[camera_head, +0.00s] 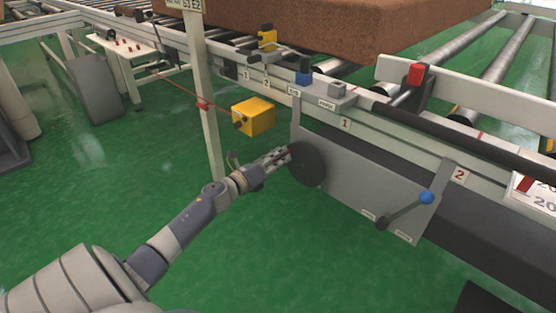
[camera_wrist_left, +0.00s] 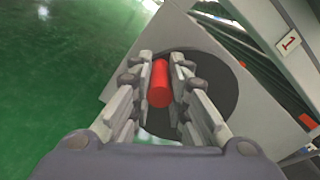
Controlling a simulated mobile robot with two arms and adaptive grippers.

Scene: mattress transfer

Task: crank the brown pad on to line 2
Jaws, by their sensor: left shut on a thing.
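The brown pad (camera_head: 290,22) lies on the roller conveyor at the top of the head view; its far end is cut off by the frame. A dark round crank disc (camera_head: 309,165) is mounted on the grey side panel below label 1. My left gripper (camera_head: 284,156) is at the disc's left edge. In the left wrist view, its fingers (camera_wrist_left: 161,66) are closed around a red crank handle (camera_wrist_left: 160,86) in front of the disc (camera_wrist_left: 228,82). The line 2 label (camera_head: 460,175) is on the frame at right. My right gripper is not in view.
A lever with a blue knob (camera_head: 426,198) sits low on the panel at right. A yellow box (camera_head: 253,116) stands out near a pale post (camera_head: 206,110). Green floor (camera_head: 130,190) is open at left.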

